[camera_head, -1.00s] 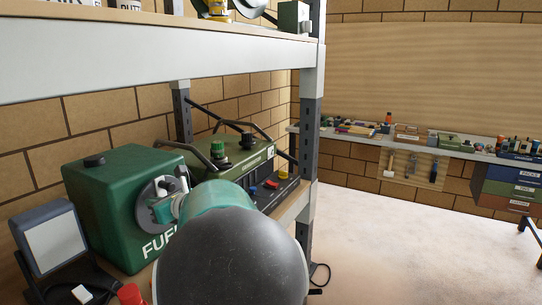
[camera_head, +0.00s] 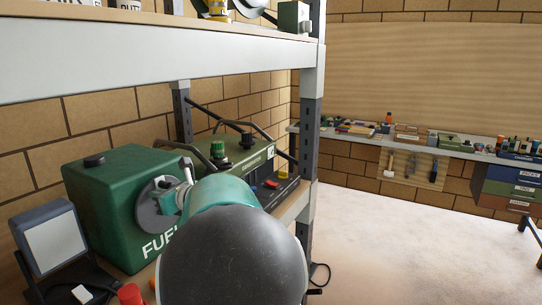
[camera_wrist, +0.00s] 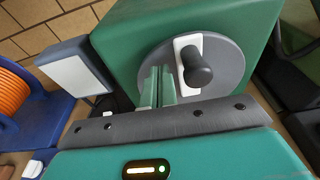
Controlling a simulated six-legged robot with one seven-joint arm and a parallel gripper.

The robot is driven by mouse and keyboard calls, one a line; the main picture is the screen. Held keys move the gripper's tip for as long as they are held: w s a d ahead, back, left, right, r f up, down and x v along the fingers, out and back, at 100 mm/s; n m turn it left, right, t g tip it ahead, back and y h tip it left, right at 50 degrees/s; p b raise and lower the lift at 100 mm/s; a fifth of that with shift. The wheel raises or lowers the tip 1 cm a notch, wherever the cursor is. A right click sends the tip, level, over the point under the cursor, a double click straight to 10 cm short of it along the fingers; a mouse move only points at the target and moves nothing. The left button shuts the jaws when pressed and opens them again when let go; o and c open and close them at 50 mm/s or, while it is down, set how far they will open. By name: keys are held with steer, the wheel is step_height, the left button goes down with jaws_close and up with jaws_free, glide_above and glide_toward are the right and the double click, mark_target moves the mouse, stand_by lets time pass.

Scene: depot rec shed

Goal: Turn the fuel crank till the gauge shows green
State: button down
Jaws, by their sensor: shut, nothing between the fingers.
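The green fuel tank (camera_head: 110,205) stands on the shelf at the left, with part of its white lettering showing. The crank is a grey disc (camera_head: 150,215) on its face; the wrist view shows the disc (camera_wrist: 229,75), a white arm and a dark knob (camera_wrist: 199,70). My gripper (camera_wrist: 157,84) is shut and empty. Its teal fingers are just left of the knob in the wrist view, in front of the disc; I cannot tell if they touch it. In the head view my arm covers part of the crank. I make out no gauge in either view.
A green generator (camera_head: 240,155) with black bars stands right of the tank. A lamp-like grey panel (camera_head: 55,240) is at its left. A red cap (camera_head: 130,294) shows below, near my arm. A shelf post (camera_head: 310,130) rises at the right, with open floor beyond.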

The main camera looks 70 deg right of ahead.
mark_target(173, 184)
steer(key=shift+s+d+r, duration=0.1)
steer(key=shift+d+r, duration=0.15)
steer(key=shift+d, duration=0.25)
steer(key=shift+d+r, duration=0.25)
steer(key=shift+d, duration=0.25)
steer(key=shift+s+d+r, duration=0.1)
steer(key=shift+s+d, duration=0.05)
steer(key=shift+d, duration=1)
steer(key=shift+s+d+f, duration=0.1)
steer(key=shift+d+f, duration=0.1)
steer(key=shift+d, duration=0.75)
steer(key=shift+s+d+f, duration=0.1)
steer(key=shift+d+f, duration=0.15)
steer(key=shift+d, duration=0.25)
steer(key=shift+d+f, duration=0.25)
steer(key=shift+d, duration=0.2)
